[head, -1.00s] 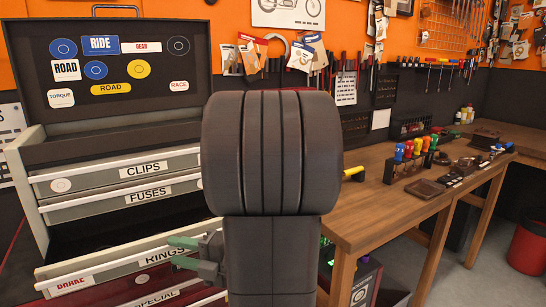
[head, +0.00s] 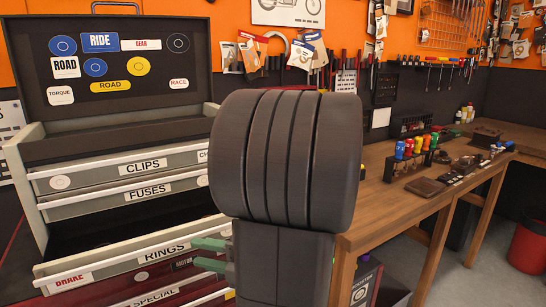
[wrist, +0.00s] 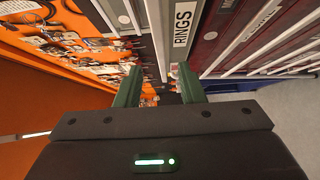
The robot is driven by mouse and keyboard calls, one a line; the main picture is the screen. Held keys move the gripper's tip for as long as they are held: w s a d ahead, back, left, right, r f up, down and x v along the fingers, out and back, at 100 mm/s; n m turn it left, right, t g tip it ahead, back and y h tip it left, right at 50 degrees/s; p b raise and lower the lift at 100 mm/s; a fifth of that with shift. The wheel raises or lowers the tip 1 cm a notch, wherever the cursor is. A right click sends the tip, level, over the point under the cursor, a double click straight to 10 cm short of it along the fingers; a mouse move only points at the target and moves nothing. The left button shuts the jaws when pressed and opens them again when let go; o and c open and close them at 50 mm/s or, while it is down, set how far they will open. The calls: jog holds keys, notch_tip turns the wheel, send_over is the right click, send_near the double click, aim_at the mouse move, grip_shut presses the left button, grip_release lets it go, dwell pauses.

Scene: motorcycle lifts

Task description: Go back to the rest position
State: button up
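My gripper (head: 196,253) has green fingers and sits in front of the right part of the tool chest, near the RINGS drawer (head: 120,265). In the wrist view my gripper (wrist: 160,68) shows its two fingers apart with nothing held between them. The RINGS drawer front also shows in the wrist view (wrist: 163,30), just beyond the fingertips. It stands out from the chest, with a dark interior behind its front. My dark arm blocks the middle of the head view and hides the right end of the drawers.
The CLIPS drawer (head: 100,173) and FUSES drawer (head: 100,201) sit above, under the raised lid (head: 40,110). A wooden workbench (head: 410,200) with coloured-handled tools (head: 415,146) stands at right. A red bin (head: 527,247) is on the floor at far right.

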aim_at(172, 245)
jog(key=shift+v, duration=2.8)
jog(key=shift+p+x, duration=0.6)
jog(key=shift+x, duration=6.3)
jog(key=shift+w+a, duration=0.2)
jog(key=shift+w, duration=0.2)
